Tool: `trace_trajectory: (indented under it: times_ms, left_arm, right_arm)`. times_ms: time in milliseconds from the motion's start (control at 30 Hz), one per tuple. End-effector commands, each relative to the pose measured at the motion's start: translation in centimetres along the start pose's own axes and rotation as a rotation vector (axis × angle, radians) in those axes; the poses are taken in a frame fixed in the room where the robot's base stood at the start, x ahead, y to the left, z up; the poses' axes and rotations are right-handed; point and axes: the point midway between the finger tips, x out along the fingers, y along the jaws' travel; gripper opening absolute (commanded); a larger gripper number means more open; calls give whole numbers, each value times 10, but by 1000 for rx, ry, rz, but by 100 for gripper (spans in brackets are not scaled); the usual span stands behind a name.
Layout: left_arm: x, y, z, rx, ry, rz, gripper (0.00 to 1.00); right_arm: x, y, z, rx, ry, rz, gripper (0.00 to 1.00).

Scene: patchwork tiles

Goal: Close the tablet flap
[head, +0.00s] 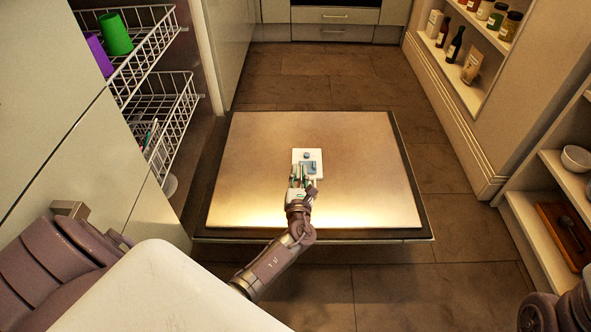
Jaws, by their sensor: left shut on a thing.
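A white tablet dispenser (314,155) sits on the bare metal panel (250,165), which lies flat and low above the floor. The dispenser has a small grey-blue recess and a round knob. My left gripper (302,184) is at the dispenser's near edge, its fingers pointing away from me. It is shut on what looks like the white tablet flap, mostly covered by the fingers. The flap's exact angle cannot be told. My right gripper is not in view; only part of that arm shows at the bottom right corner.
Wire baskets (160,82) with a green cup (115,35) and a purple cup (98,54) stand out at the left. Shelves with jars, bottles and a bowl (576,159) line the right. Tiled floor is clear around the panel.

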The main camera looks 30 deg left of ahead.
Motion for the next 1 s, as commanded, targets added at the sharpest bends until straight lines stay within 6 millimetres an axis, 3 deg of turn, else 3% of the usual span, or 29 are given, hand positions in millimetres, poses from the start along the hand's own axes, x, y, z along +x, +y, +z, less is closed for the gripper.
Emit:
trace_trajectory:
  times_ms: [333, 833, 867, 967, 1000]
  left_arm:
    - [0, -4, -1, 146, 2, 6, 0]
    - [0, -6, -1, 164, 2, 7, 0]
    - [0, -5, -1, 164, 2, 7, 20]
    - [0, -6, -1, 163, 1, 6, 36]
    - [0, -6, -1, 163, 1, 5, 38]
  right_arm:
    - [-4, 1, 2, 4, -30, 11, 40]
    - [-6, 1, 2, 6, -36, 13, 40]
    - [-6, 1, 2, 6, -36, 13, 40]
    - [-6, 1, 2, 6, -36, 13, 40]
    - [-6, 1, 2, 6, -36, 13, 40]
